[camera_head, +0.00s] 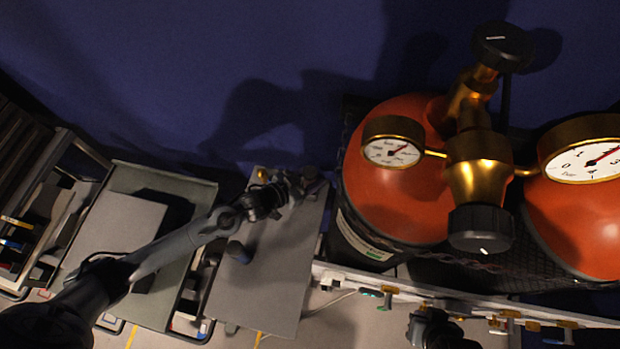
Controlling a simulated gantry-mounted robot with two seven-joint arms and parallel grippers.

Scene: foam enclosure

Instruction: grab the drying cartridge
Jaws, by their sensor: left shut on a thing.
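My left arm reaches in from the lower left across a grey board. My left gripper (296,188) is at the far end of this board and is shut on a small dark cylindrical thing (313,181), which I take to be the drying cartridge. The gripper hides part of it, and the picture is too dark to show its details. A second short dark cylinder (238,252) stands on the board, beside my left forearm. A dark part that looks like my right gripper (432,328) shows at the bottom edge, and its fingers cannot be made out.
Two orange gas cylinders (392,205) with brass regulators (478,165) and gauges stand to the right of the grey board (275,270). A pale rail (355,283) with small valves runs below them. A grey-green tray (180,182) and a rack lie left. A dark blue wall is behind.

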